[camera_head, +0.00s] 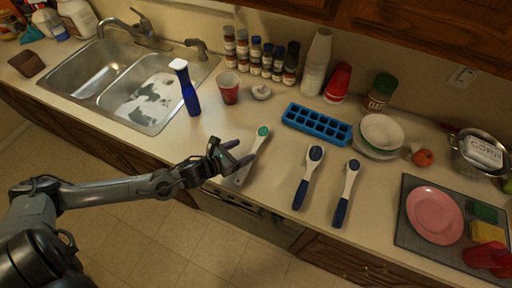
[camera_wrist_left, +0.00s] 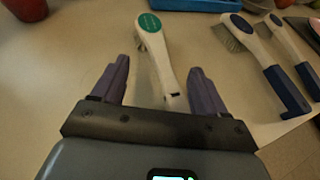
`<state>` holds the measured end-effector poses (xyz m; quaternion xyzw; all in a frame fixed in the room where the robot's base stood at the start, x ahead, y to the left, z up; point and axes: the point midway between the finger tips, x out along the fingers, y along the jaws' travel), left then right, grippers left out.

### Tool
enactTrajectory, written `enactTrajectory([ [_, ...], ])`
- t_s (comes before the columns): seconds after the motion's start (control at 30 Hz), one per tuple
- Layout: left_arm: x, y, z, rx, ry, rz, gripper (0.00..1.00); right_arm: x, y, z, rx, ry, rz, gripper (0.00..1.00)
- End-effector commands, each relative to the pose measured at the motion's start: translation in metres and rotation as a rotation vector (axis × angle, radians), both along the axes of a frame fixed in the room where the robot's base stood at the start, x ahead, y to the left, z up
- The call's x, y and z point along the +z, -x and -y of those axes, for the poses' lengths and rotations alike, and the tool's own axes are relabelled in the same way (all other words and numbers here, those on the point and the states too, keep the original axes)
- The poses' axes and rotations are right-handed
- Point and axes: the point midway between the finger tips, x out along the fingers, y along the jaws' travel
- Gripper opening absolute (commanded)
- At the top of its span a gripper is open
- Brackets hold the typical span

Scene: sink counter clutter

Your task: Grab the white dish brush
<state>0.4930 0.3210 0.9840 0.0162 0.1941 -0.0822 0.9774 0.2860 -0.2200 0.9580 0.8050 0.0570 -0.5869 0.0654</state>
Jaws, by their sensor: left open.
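The white dish brush (camera_head: 254,148) lies on the counter near its front edge, with a green oval on its head end. In the left wrist view the brush (camera_wrist_left: 162,62) runs between the two fingers, green oval away from me, bristles at its left side. My left gripper (camera_head: 238,152) is open over the handle end, which it partly hides in the head view. In the wrist view the gripper (camera_wrist_left: 158,72) shows a gap on each side of the brush; I cannot tell its height above the counter. My right gripper is out of view.
Two blue-and-white brushes (camera_head: 308,177) (camera_head: 347,192) lie to the right. A blue ice tray (camera_head: 317,124) is behind them. A pink plate (camera_head: 435,215) is far right.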

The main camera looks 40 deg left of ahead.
Motion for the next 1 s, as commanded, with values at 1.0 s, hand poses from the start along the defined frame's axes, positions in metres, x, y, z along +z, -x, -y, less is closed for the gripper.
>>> enactTrajectory([
  [1.0,-0.025,-0.045,0.013,0.0,0.0,0.0,0.47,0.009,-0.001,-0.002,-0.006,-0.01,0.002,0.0],
])
